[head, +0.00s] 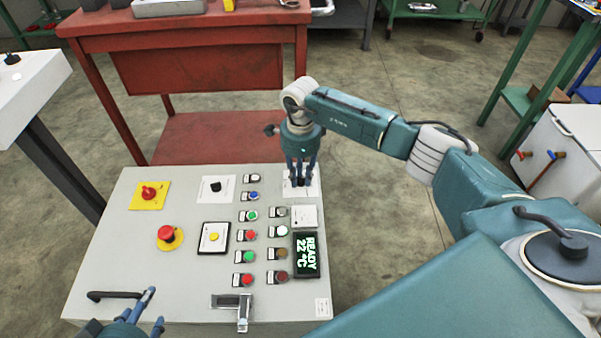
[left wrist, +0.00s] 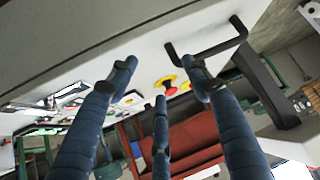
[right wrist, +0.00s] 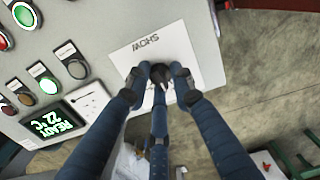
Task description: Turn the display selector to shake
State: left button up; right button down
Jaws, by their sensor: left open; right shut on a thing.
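The display selector's white plate (head: 289,189) lies at the panel's far right corner. In the right wrist view its plate (right wrist: 145,45) carries upside-down lettering that seems to read SHOW. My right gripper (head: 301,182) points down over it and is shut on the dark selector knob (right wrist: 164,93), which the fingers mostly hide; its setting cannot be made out. The green-lit display (head: 306,255) reads READY 22 °C. My left gripper (head: 140,308) is open and empty at the panel's near left edge, beside a black handle (head: 112,295).
The grey panel (head: 140,240) also bears a red knob on a yellow plate (head: 149,194), a red emergency button (head: 166,233), another black selector (head: 216,186) and several coloured push buttons. A red workbench (head: 210,60) stands behind, with open floor to the right.

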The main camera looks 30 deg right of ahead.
jog(key=m+p, duration=0.2)
jog(key=m, duration=0.1)
jog(key=shift+d+r+m, duration=0.1)
jog(key=shift+r+m, duration=0.05)
jog(key=shift+m, duration=0.25)
pick_arm(q)
jog(key=s+a+f+g+y+p, duration=0.1)
jog(key=s+a+g, duration=0.15)
jog(key=s, duration=0.35)
jog(key=s+a+f+g+p, duration=0.1)
jog(key=s+g, duration=0.2)
jog(key=s, duration=0.2)
pick_arm(e)
jog(key=m, duration=0.3)
jog(key=shift+m, duration=0.3)
jog(key=m+p, duration=0.2)
jog(key=m, duration=0.3)
pick_arm(q)
jog(key=s+x, duration=0.2)
jog(key=x, duration=0.9)
jog(key=shift+f+p, duration=0.35)
jog(key=shift+f, duration=0.2)
pick_arm(e)
jog(key=shift+m, duration=0.4)
pick_arm(q)
jog(key=shift+w, duration=0.15)
pick_arm(e)
jog(key=shift+f, duration=0.2)
